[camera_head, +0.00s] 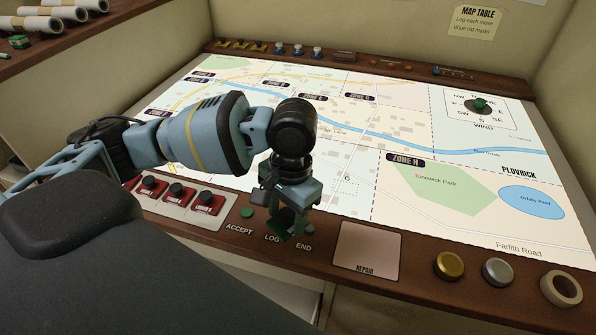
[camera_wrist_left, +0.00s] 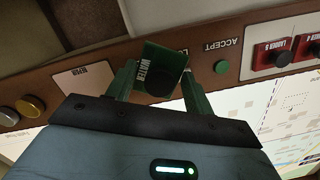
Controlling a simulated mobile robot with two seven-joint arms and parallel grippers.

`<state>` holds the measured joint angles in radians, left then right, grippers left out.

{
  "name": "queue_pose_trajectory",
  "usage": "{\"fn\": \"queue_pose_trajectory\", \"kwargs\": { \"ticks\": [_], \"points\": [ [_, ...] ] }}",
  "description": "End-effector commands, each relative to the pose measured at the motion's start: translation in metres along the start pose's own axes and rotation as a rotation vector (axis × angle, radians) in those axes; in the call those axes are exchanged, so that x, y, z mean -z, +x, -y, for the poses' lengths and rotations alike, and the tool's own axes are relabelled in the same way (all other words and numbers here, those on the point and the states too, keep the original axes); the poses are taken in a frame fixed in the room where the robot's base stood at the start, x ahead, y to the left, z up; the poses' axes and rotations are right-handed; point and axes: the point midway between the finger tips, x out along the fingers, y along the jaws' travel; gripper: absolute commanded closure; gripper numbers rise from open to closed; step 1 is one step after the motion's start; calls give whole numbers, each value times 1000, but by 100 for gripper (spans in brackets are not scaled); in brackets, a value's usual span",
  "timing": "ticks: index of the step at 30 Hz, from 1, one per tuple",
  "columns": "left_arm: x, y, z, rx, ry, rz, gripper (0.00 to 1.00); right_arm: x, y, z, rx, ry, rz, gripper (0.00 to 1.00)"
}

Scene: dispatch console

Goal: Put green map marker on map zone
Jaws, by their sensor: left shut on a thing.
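A green map marker (camera_wrist_left: 152,56) with a white label and a dark round knob is held between the fingers of my left gripper (camera_wrist_left: 160,84) in the left wrist view. In the head view the marker (camera_head: 287,222) shows as dark green below my left gripper (camera_head: 290,205), over the front wooden edge by the LOG and END labels. Whether it touches the edge I cannot tell. The lit map (camera_head: 340,205) lies behind it, with several labelled zones; ZONE H (camera_head: 405,160) is at right of centre. My right gripper is not in view.
Red LADDER markers (camera_head: 176,192) sit on the front edge at left, next to a green ACCEPT button (camera_head: 246,212). A pink REPAIR pad (camera_head: 367,250), gold (camera_head: 449,265) and silver (camera_head: 497,271) discs and a tape roll (camera_head: 561,288) are at right. A compass with a green knob (camera_head: 480,104) is on the map.

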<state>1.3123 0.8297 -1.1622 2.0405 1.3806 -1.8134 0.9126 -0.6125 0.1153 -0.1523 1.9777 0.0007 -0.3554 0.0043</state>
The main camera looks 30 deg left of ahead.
Motion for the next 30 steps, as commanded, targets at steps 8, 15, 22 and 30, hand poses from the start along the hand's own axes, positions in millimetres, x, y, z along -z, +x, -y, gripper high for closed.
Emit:
{"fn": "queue_pose_trajectory", "kwargs": {
  "ticks": [8, 15, 22, 30],
  "points": [
    [3, 8, 23, 58, 464, 2, 71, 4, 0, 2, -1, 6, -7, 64],
    [5, 15, 44, 109, 872, 1, 71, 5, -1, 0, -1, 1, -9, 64],
    [5, 20, 65, 155, 1257, 0, 71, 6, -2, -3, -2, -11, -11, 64],
    [3, 26, 92, 209, 1701, -1, 71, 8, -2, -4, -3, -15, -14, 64]
  ]
}}
